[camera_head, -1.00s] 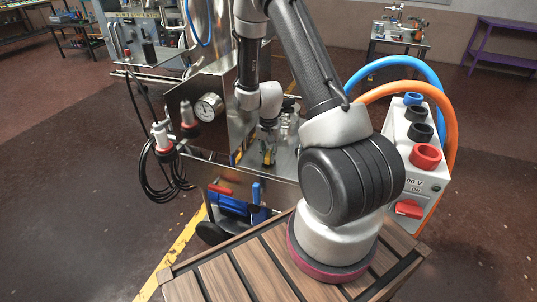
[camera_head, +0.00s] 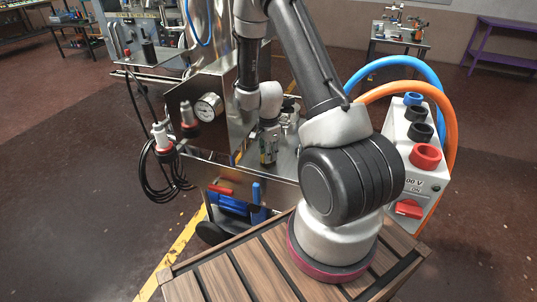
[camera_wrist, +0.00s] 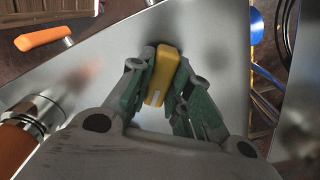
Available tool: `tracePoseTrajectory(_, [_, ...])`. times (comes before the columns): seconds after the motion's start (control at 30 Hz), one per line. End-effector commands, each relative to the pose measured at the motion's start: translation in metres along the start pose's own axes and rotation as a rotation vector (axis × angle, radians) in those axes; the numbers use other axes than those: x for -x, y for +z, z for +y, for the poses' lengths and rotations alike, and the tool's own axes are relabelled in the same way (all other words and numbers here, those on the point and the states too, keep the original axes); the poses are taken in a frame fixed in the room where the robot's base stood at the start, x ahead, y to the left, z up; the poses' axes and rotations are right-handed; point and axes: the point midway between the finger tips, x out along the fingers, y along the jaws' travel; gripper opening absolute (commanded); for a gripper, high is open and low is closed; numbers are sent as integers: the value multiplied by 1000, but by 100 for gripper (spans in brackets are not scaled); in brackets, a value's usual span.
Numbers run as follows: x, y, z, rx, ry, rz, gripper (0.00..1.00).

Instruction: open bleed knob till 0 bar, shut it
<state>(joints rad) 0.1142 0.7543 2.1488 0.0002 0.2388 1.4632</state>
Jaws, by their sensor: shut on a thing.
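A yellow bar-shaped knob (camera_wrist: 162,75), which looks like the bleed knob, stands over the bright metal surface in the wrist view. My gripper (camera_wrist: 160,88) is shut on it, with one green-padded finger on each side. In the head view my gripper (camera_head: 268,158) points down at the metal machine, and the knob cannot be made out there.
An orange handle (camera_wrist: 45,39) lies upper left in the wrist view, and a brown cylinder with a metal collar (camera_wrist: 25,125) at lower left. Red-and-white fittings (camera_head: 163,138) with black cables hang left of the gauge. A grey power box (camera_head: 423,150) stands right of my arm.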

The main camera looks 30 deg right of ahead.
Motion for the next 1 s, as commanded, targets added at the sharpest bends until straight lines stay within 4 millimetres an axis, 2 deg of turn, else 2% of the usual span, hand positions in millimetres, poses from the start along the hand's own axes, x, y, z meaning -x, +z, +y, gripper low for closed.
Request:
tracePoseTrajectory(0.3, [0,0,0,-86,0,0,0])
tracePoseTrajectory(0.77, [0,0,0,-95,-1,0,0])
tracePoseTrajectory(0.8, [0,0,0,-95,-1,0,27])
tracePoseTrajectory(0.9, [0,0,0,-95,-1,0,41])
tracePoseTrajectory(1.0, [0,0,0,-95,-1,0,41])
